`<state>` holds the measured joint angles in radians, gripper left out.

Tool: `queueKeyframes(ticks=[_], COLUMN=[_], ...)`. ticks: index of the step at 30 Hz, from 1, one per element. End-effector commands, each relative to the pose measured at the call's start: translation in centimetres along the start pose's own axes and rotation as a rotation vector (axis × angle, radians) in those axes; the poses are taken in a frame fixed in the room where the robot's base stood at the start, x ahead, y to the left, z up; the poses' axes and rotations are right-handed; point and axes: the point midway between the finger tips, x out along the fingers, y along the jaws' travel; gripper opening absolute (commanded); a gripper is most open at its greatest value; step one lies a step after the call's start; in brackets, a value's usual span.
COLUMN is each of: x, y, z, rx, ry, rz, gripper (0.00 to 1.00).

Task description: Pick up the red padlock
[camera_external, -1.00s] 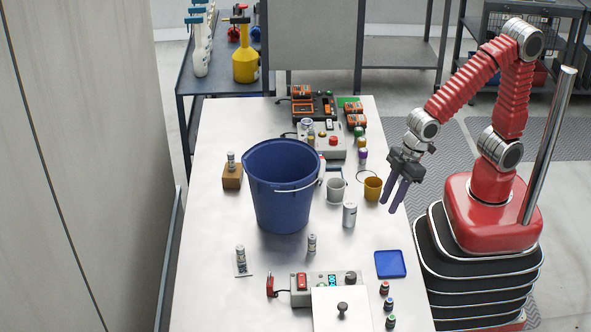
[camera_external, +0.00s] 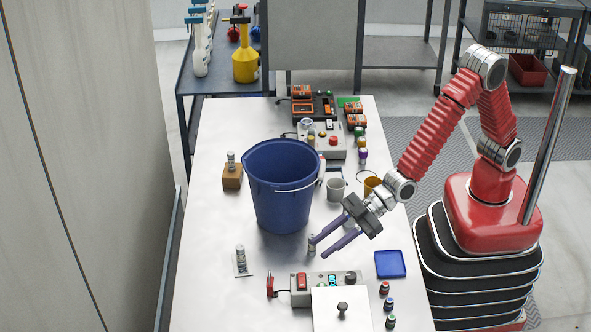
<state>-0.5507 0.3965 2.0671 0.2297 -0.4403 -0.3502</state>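A small red item that looks like the padlock (camera_external: 270,286) is at the left end of a grey control box (camera_external: 325,297), near the front of the table. It is too small to tell whether it is fastened to the box. My gripper (camera_external: 320,248) reaches left and down over the table, its two purple fingers apart with nothing seen held between them. The fingertips are above and to the right of the red padlock, apart from it. One fingertip overlaps a small metal cylinder (camera_external: 311,246) in the picture; I cannot tell whether they touch.
A blue bucket (camera_external: 281,190) stands just behind my gripper. A white plate with a black knob (camera_external: 328,318) lies in front of the box. A blue tray (camera_external: 390,264) and several small bottles are at right. A small cylinder on a card (camera_external: 241,262) is at left.

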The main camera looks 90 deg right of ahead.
Motion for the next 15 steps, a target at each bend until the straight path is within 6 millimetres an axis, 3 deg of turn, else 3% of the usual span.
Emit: queueKeyframes(ticks=[4, 15], x=[-0.1, 0.0], y=[0.7, 0.8], z=[-1.8, -1.9], rx=[-0.027, -0.038], ry=[0.07, 0.073], rz=[0.03, 0.031], gripper=[0.3, 0.3])
